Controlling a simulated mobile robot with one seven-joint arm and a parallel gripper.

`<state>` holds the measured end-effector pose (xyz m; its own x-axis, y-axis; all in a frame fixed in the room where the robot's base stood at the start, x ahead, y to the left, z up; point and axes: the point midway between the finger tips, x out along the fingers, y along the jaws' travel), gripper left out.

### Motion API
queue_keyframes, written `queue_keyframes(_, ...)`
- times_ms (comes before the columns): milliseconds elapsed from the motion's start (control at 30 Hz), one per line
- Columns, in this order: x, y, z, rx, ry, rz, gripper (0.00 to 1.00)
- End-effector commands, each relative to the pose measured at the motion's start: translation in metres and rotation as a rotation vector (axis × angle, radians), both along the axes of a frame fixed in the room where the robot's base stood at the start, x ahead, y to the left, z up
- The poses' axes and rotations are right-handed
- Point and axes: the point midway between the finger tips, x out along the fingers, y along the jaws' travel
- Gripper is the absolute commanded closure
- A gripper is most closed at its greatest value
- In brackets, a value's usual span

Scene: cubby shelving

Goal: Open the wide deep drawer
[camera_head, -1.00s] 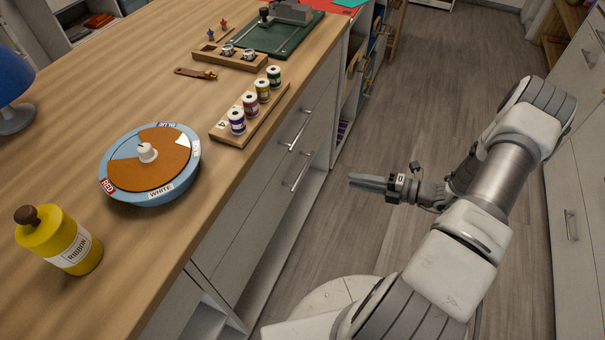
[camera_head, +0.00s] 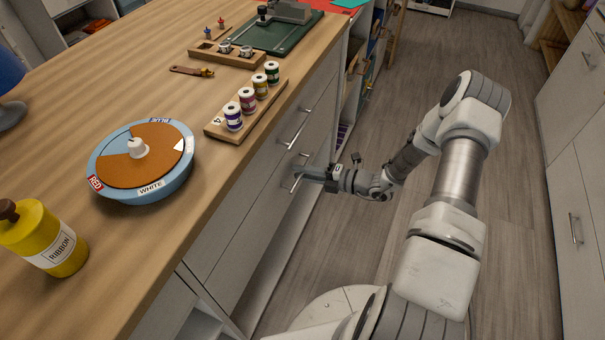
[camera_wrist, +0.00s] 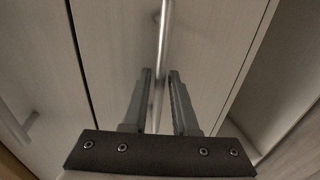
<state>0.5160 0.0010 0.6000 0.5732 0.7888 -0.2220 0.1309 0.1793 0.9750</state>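Two pale drawer fronts are set in the side of the wooden counter, one above the other, each with a metal bar handle. The lower, deeper front (camera_head: 237,243) looks shut, and its handle (camera_wrist: 165,35) runs between my fingers in the wrist view. The upper drawer's handle (camera_head: 294,127) is free. My gripper (camera_head: 303,172) is at the lower handle. In the wrist view my gripper (camera_wrist: 159,75) is open, with one finger on each side of the bar and small gaps visible. My fingers partly hide the handle in the head view.
On the counter top (camera_head: 120,90) stand a blue round tray (camera_head: 130,190), a yellow ribbon bottle (camera_head: 45,240) and a rack of spools (camera_head: 245,110). The wood floor (camera_head: 385,240) to the right of the drawers is clear. Facing cabinets (camera_head: 575,185) stand at the far right.

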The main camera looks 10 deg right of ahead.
Motion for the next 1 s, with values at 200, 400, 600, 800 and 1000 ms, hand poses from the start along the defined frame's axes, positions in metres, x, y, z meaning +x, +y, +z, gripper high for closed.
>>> queue_keyframes(200,0.0010,0.0013,-0.0001,0.000,0.000,0.000,0.73)
queue_keyframes(400,0.0009,0.0011,0.0000,0.001,-0.001,0.000,0.98)
queue_keyframes(600,0.0008,0.0009,-0.0001,0.000,-0.001,0.000,1.00)
queue_keyframes(800,0.0007,0.0008,0.0000,0.000,-0.001,0.000,1.00)
queue_keyframes(1000,0.0007,0.0008,0.0000,0.000,-0.001,0.000,1.00)
